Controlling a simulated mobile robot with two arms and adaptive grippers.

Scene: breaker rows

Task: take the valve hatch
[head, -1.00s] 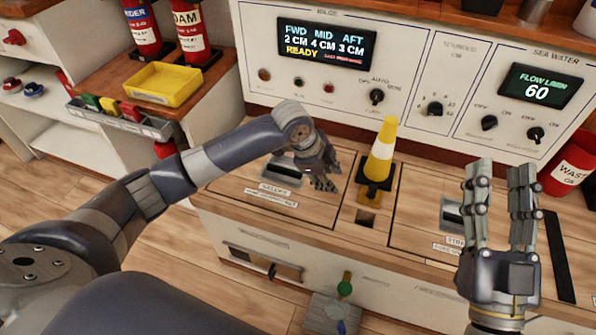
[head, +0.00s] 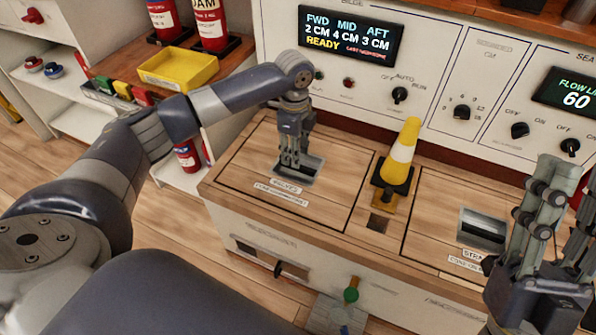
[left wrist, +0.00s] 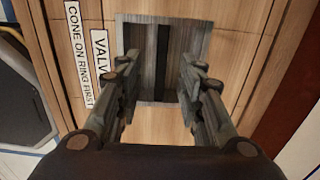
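The valve hatch (head: 325,185) is the left wooden panel in the counter top, closed and flush. Its label reads "VALVES" and, in the left wrist view (left wrist: 98,55), "CONE ON RING FIRST". A grey recessed pull (head: 304,174) with a dark bar (left wrist: 162,62) is set in it. My left gripper (head: 289,163) points down at this pull; in the left wrist view its fingers (left wrist: 160,78) are apart, one on each side of the bar, with nothing between them. Contact cannot be told. My right gripper (head: 562,205) is open and empty at the right, above the right hatch.
A yellow-white cone (head: 401,155) with a black base stands right of the valve hatch, behind a small square hole (head: 380,222). A second hatch (head: 440,205) with its own pull lies right. A control panel (head: 440,70) rises behind; a yellow tray (head: 178,68) is at left.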

